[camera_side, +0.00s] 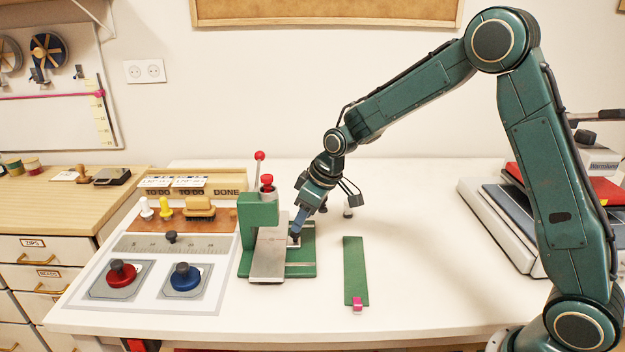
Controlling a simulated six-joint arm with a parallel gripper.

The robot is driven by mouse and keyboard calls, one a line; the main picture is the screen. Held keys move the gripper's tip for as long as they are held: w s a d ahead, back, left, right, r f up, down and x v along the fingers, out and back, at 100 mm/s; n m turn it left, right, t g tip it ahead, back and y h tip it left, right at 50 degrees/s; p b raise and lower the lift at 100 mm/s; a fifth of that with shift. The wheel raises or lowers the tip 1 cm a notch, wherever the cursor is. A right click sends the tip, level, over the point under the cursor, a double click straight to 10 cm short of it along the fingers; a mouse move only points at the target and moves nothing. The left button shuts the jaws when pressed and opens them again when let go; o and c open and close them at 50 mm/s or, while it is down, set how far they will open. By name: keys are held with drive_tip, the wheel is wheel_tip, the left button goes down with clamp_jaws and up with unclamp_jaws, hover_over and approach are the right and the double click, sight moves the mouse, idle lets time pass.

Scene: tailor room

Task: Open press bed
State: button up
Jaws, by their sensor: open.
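The press (258,215) is a green block-shaped machine with a red-knobbed lever standing up on it, in the middle of the white table. Its flat grey bed plate (268,262) reaches forward over a green base with rails (302,270) showing at its right. My gripper (296,236) points down at the right edge of the bed plate, by a small dark knob. It is open. The fingertips are small here, and I cannot tell whether they touch the knob or the plate.
A green strip with a pink end (355,270) lies right of the press. A board with a red-knobbed plate (122,275), a blue-knobbed plate (186,278) and a ruler lies at the left. A grey machine (500,225) stands at the right. The table's front middle is clear.

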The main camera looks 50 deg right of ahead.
sight(278, 238)
drive_tip(key=shift+x, duration=2)
clamp_jaws()
